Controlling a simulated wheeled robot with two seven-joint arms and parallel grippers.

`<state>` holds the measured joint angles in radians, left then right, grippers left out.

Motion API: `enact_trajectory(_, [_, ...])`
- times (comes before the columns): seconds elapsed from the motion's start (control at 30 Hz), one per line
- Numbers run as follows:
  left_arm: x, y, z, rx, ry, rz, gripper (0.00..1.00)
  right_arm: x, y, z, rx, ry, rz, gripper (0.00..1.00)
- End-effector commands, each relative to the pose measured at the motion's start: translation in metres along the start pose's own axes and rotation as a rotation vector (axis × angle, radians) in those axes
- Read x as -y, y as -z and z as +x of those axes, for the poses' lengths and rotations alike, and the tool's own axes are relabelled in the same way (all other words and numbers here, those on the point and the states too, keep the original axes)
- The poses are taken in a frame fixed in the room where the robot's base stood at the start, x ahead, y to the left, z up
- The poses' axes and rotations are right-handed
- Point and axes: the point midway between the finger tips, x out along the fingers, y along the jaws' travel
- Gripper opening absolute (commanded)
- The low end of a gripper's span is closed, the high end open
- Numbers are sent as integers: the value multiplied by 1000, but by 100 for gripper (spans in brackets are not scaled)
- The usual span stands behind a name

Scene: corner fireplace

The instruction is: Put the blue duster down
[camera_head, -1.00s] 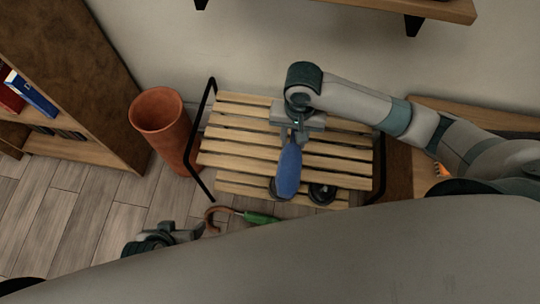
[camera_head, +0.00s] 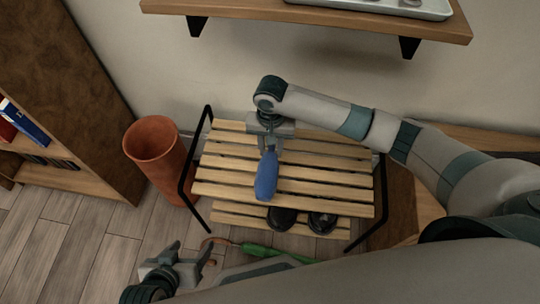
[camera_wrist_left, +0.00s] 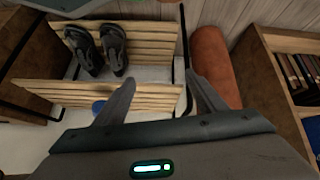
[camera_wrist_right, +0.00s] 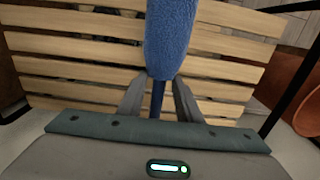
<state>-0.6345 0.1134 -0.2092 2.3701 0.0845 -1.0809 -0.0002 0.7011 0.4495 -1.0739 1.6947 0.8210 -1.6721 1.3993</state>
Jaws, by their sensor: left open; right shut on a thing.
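The blue duster (camera_head: 267,176) is in my right gripper (camera_head: 270,146), over the upper slatted shelf of the wooden rack (camera_head: 225,175). In the right wrist view the duster's fluffy blue head (camera_wrist_right: 170,40) extends away from the jaws, and its thin dark handle is between the two fingers (camera_wrist_right: 158,100). I cannot tell whether the duster touches the slats. My left gripper (camera_head: 190,258) is open and empty, low in front of the rack; its spread fingers also show in the left wrist view (camera_wrist_left: 160,95).
A terracotta pot (camera_head: 158,158) stands left of the rack, beside a bookcase (camera_head: 75,110). Dark shoes (camera_head: 283,217) sit on the lower shelf. A green umbrella (camera_head: 262,249) with a brown hooked handle is near my left gripper. A wall shelf (camera_head: 320,18) hangs above. The upper slats beside the duster are bare.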

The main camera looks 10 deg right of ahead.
Motion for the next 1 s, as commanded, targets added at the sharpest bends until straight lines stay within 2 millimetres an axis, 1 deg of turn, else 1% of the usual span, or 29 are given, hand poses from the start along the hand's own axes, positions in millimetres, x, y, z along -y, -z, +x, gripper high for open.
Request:
enact_trajectory(0.1, [-2, 1, 1, -11, -5, -1, 64, 3, 5, 4, 0, 0, 1, 14])
enact_trajectory(0.47, [-2, 1, 1, -13, -6, -1, 64, 3, 5, 6, 1, 0, 0, 14])
enact_trajectory(0.57, [-3, 2, 3, -23, -9, -2, 64, 3, 4, 15, 1, -2, 0, 14])
enact_trajectory(0.67, [-5, 4, 5, -46, -16, -5, 64, 3, 5, 28, 0, -2, 1, 14])
enact_trajectory(0.8, [-10, 12, 4, -88, -30, -8, 64, 3, 5, 42, 0, -1, 0, 14])
enact_trajectory(1.0, [-15, 15, 2, -101, -40, -9, 64, 3, 5, 44, -1, 0, 0, 14])
